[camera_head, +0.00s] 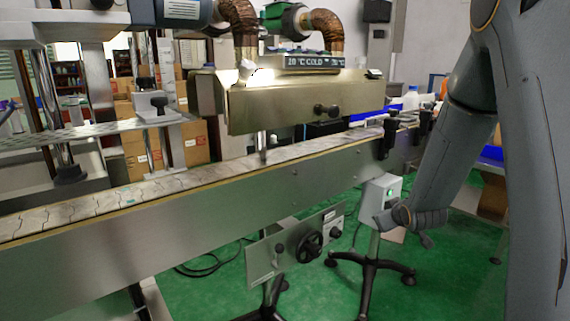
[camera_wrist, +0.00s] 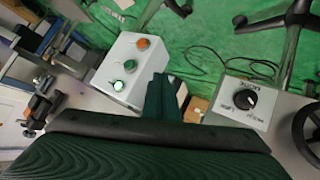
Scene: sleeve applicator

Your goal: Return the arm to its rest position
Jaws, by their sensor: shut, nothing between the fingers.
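My arm hangs down at the right of the head view, and my gripper (camera_head: 425,238) is at its lower end, low over the green floor. It is close to the grey control box (camera_head: 383,192) on its stand, overlapping it in the picture; I cannot tell whether they touch. In the wrist view my gripper (camera_wrist: 168,82) shows as dark fingers close together, with nothing between them. The control box (camera_wrist: 136,68) there has an orange, a green and a lit button.
A long conveyor (camera_head: 200,207) crosses the view, with a metal heat tunnel (camera_head: 290,98) above it. A panel with a black handwheel (camera_head: 309,246) hangs below. A wheeled stand base (camera_head: 372,265) is on the floor. The green floor (camera_head: 440,290) is open at the lower right.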

